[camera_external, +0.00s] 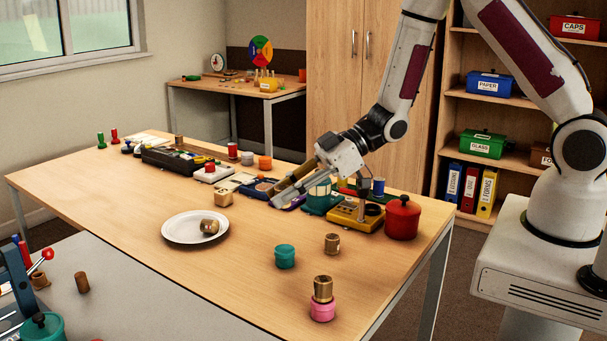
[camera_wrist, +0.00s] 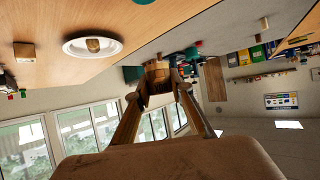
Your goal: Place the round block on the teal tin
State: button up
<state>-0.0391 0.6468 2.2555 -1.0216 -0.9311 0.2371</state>
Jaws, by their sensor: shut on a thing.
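My gripper (camera_external: 274,199) is above the table, reaching left past the row of items at its back. In the wrist view my gripper (camera_wrist: 159,88) is shut on a brown wooden block, the round block (camera_wrist: 157,69), held at the fingertips. In the external view the held block is hard to tell from the fingers and the clutter behind. The teal tin (camera_external: 285,257) stands upright on the bare front part of the table, below my gripper in the picture and apart from it. Its top looks clear.
A white plate (camera_external: 183,229) bears a tipped brass-coloured block (camera_external: 209,227). Another such block (camera_external: 332,243) stands right of the teal tin. A pink tin (camera_external: 322,310) bears a block (camera_external: 323,288). A red pot (camera_external: 402,218) stands at the right. The table's front left is clear.

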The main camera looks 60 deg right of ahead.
jog(key=shift+s+a, duration=0.1)
jog(key=shift+s, duration=0.1)
jog(key=shift+f, duration=0.1)
send_over(285, 249)
jog(key=shift+f, duration=2.85)
jog(key=shift+f, duration=2.1)
jog(key=shift+f, duration=0.1)
jog(key=o, duration=0.8)
jog(key=shift+o, duration=0.2)
